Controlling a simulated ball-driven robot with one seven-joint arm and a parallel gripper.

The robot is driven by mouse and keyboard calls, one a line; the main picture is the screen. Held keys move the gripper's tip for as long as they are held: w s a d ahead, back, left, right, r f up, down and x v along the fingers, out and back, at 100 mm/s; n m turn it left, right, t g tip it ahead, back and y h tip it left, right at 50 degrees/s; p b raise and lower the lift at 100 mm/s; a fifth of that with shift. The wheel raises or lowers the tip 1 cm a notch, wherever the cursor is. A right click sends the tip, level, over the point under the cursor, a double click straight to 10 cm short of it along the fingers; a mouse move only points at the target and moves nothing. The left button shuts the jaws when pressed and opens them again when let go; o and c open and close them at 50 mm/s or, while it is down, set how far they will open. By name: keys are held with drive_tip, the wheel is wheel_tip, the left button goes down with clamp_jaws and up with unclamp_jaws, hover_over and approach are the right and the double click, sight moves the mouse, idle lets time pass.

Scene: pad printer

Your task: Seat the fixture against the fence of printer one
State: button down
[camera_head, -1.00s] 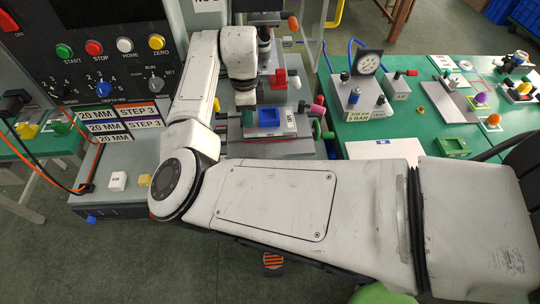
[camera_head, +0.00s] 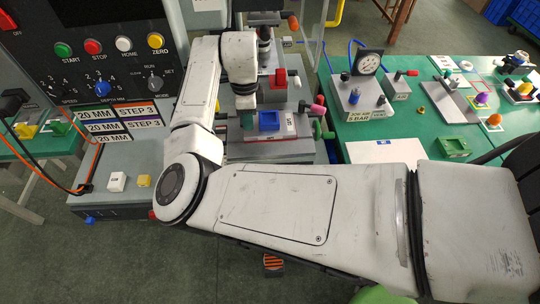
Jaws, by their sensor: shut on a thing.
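The fixture (camera_head: 269,121), as I take it, is a blue block with a recess on a grey plate. A white label (camera_head: 290,124) shows on its right side. It lies on the bed of the printer in front of me. My gripper (camera_head: 246,101) points down at the end of my wrist, at the left of the fixture. It is shut, apparently on the left part of the fixture. The fingertips are small and partly hidden, so the exact contact is unclear. I cannot make out the fence or whether the fixture touches it.
A red block (camera_head: 280,77) stands behind the fixture. A pink knob (camera_head: 318,109) and a green knob (camera_head: 317,129) are at its right. The control panel (camera_head: 100,55) is at the left. A green table (camera_head: 415,110) with a gauge (camera_head: 367,63) is at the right.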

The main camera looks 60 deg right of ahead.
drive_tip(key=shift+f, duration=0.1)
drive_tip(key=c, duration=0.8)
unclamp_jaws()
wheel_tip(320, 180, up, 11)
drive_tip(key=shift+f+b, duration=0.1)
drive_tip(key=shift+b, duration=0.45)
